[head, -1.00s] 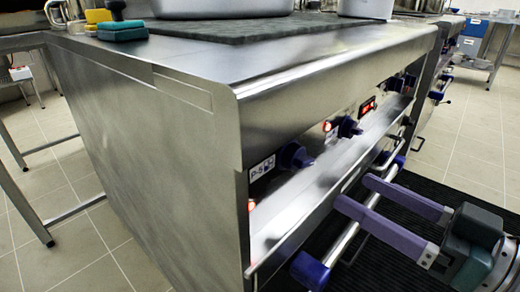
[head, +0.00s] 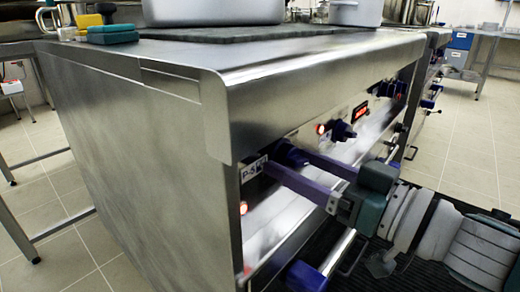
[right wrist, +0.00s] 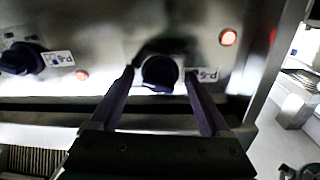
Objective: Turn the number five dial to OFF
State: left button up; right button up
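The number five dial (head: 291,152) is a dark blue knob on the stove's front panel, by a white label (head: 254,168) that reads like P-5. In the right wrist view the dial (right wrist: 160,72) is in the middle, with a label (right wrist: 205,75) beside it. My right gripper (head: 287,163) has its purple fingers reaching to the panel. In the right wrist view the fingers of the right gripper (right wrist: 160,75) are open, one on each side of the dial, with a small gap on both sides. The dial's pointer setting cannot be made out. My left gripper is not in view.
A red light (right wrist: 228,38) glows near the dial. A rail with a blue end (head: 306,276) runs below the panel. Pots (head: 215,10) stand on top.

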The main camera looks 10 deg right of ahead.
grip_shut()
dwell(0.5)
jog(key=shift+n, duration=0.3)
jog(key=n, duration=0.4)
jog(key=shift+n+b, duration=0.3)
jog(key=shift+b, duration=0.05)
jog(key=n+y+b, duration=0.1)
jog(key=n, duration=0.4)
jog(key=shift+w+d+n, duration=0.1)
jog(key=shift+d+n, duration=0.05)
jog(key=shift+n, duration=0.25)
jog(key=n+b, duration=0.2)
jog(key=n, duration=0.4)
jog(key=shift+d+f+n+y, duration=0.1)
jog(key=shift+n+y, duration=0.2)
jog(key=n+b, duration=0.1)
jog(key=n, duration=0.3)
jog(key=shift+n, duration=0.7)
